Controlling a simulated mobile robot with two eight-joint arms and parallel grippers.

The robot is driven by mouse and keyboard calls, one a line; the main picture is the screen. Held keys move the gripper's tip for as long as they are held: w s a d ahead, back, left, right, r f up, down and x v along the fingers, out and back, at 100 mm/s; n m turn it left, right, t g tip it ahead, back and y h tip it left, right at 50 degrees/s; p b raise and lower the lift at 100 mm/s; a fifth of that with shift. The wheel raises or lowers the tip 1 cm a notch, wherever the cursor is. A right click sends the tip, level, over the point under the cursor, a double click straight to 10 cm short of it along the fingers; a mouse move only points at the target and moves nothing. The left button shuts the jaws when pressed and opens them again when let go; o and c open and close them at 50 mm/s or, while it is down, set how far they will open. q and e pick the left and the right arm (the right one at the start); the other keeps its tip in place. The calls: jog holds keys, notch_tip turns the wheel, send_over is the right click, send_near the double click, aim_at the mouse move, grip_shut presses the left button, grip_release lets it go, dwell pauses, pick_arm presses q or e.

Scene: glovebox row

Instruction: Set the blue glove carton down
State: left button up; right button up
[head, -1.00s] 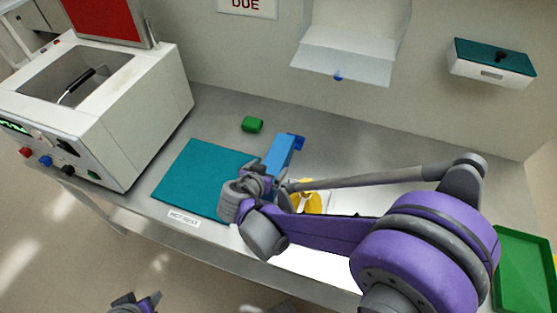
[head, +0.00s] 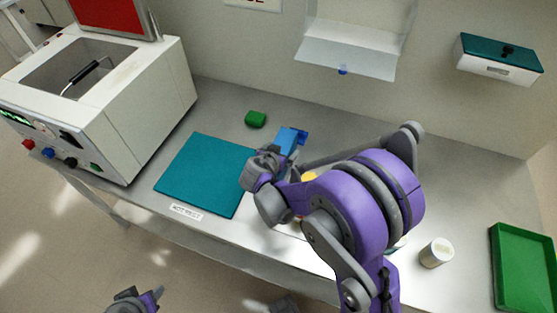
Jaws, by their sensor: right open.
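The blue glove carton (head: 287,139) is at the right edge of the teal mat, near the middle of the bench. Its near part is hidden behind my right gripper (head: 273,160). The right gripper is open and right at the carton's near end; its fingertips are partly hidden by its own wrist, and I cannot tell whether they touch the carton. My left gripper (head: 140,298) is low at the bottom edge, away from the bench, and its jaws are not clear.
The teal mat (head: 205,173) lies left of the carton, with a label at its front. A white machine (head: 140,100) stands left. A white jar (head: 436,252) and green tray (head: 522,265) are at right. A yellow thing (head: 309,176) is mostly hidden.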

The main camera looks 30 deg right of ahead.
grip_shut()
dwell(0.4)
